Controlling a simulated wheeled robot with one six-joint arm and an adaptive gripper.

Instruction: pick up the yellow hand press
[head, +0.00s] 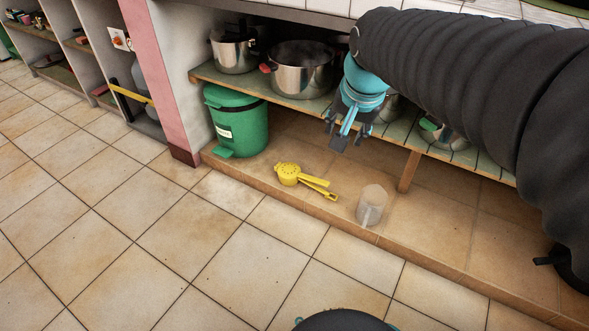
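The yellow hand press (289,174) lies on the low tiled ledge under the shelf, near its front edge. Its round cup end points left, and its two handles reach right and towards the front, slightly apart. My gripper (342,142) hangs above the ledge, in front of the shelf, up and to the right of the press in the picture. It is apart from the press. Its dark fingers point down, but their gap is too small to make out. Nothing is clearly seen between them.
A clear cup (371,205) stands right of the press at the ledge's front. A green pedal bin (237,122) stands to its left. Steel pots (303,72) sit on the shelf board (206,73) above, with a wooden post (409,171) below it. The tiled floor (150,235) in front is clear.

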